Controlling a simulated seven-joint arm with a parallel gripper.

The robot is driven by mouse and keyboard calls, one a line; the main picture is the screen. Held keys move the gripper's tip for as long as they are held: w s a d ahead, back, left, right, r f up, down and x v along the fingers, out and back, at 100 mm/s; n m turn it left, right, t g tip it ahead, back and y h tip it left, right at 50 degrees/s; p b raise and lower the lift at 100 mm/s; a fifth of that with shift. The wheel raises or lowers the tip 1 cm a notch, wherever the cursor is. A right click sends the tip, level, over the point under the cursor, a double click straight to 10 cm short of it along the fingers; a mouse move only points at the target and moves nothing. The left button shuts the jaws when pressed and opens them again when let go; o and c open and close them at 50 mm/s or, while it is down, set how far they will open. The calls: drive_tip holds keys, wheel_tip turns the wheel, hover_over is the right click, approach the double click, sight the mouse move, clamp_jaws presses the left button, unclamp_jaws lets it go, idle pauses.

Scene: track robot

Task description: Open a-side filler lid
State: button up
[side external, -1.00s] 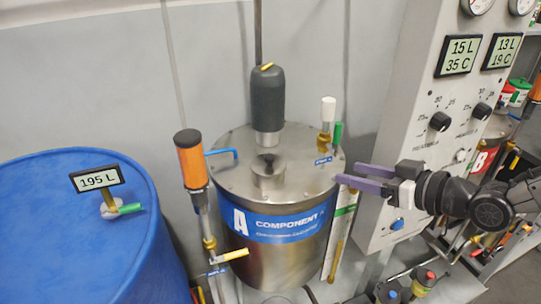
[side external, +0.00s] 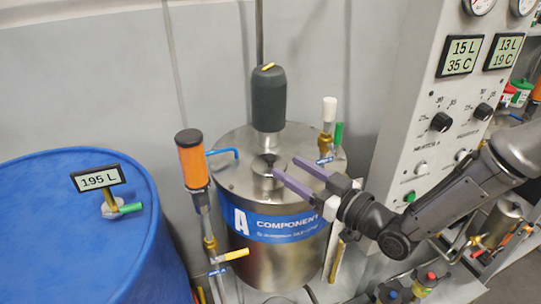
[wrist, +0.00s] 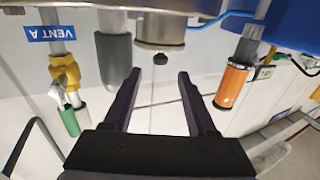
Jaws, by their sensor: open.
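The A-side tank (side external: 245,190) is a steel drum with a blue "A COMPONENT" label. Its filler lid (side external: 262,184) is a short steel cylinder with a small dark knob on top, near the middle of the tank top. In the wrist view the filler lid (wrist: 160,28) appears upside down, with its knob (wrist: 160,59) just beyond and between my fingertips. My gripper (side external: 287,167) is open and empty, its purple fingers reaching in from the right, close to the lid. In the wrist view my gripper (wrist: 159,76) has a clear gap between its fingers.
A dark grey motor (side external: 267,98) stands behind the lid. An orange-topped filter (side external: 192,160) and blue hose are left, and a vent valve (side external: 326,125) is at the back right. A blue drum (side external: 70,230) fills the left; a control panel (side external: 420,120) stands right.

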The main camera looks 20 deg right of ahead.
sight(270, 156)
drive_tip(key=x, duration=0.6)
drive_tip(key=shift+w+a, duration=0.15)
drive_tip(key=shift+w, duration=0.2)
clamp_jaws()
idle(1.1)
